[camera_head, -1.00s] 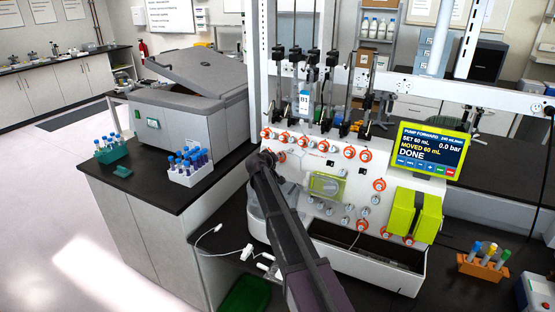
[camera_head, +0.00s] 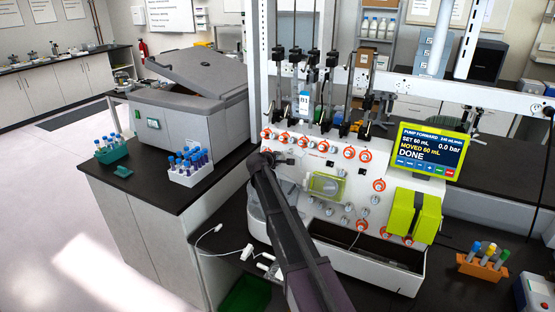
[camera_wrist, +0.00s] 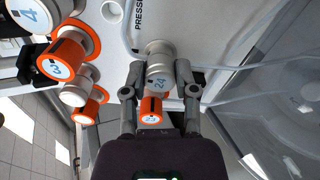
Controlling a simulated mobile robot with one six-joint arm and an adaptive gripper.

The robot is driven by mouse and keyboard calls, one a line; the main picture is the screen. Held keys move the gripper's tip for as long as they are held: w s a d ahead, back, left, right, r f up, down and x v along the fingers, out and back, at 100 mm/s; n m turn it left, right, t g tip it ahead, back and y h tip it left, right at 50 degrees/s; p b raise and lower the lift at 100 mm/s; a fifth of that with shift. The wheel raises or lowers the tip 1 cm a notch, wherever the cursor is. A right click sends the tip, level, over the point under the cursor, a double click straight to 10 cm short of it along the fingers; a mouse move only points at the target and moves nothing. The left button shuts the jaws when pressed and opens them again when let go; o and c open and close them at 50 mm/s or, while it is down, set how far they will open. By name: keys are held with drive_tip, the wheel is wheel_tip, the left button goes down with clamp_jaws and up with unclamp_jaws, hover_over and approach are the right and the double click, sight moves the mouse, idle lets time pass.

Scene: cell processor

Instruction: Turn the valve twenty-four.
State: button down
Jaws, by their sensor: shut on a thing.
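In the head view my gripper (camera_head: 279,158) is at the upper left of the white cell processor (camera_head: 335,240). There my arm and gripper largely hide this valve.
An orange-ringed knob (camera_wrist: 151,108) sits close below the valve in the wrist view. Orange knobs, one marked 3 (camera_wrist: 66,60), are at the left. Thin clear tubes (camera_wrist: 240,80) run at the right. The pump screen (camera_head: 431,150) reads DONE.

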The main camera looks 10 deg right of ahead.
drive_tip(key=shift+n, duration=0.7)
drive_tip(key=shift+c, duration=2)
unclamp_jaws()
drive_tip(key=shift+m, duration=0.4)
